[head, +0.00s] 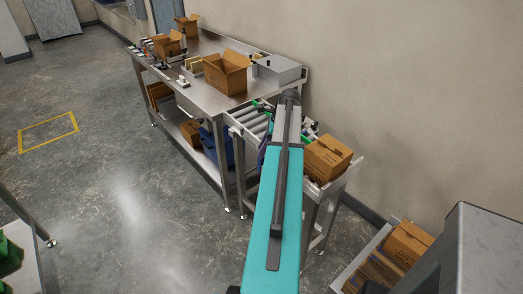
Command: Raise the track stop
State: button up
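The roller track (248,117) runs from the steel bench toward the lower right, with grey rollers and green pieces at its side. My teal arm lies across its middle and hides much of it. I cannot make out the track stop for certain; small dark and green parts (311,130) show just right of my arm over the track. A closed cardboard box (327,158) sits on the track's right end. My gripper is not visible; the far end of my arm, above the track, hides whatever is below it.
The steel bench (205,97) holds an open cardboard box (227,72), more open boxes farther back and a grey metal box (277,69). A low cart (352,270) with boxes stands at lower right. A wall runs behind.

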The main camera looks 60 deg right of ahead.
jog(key=b+v, duration=0.2)
jog(key=v, duration=1)
jog(key=shift+r, duration=0.2)
jog(key=shift+d, duration=0.1)
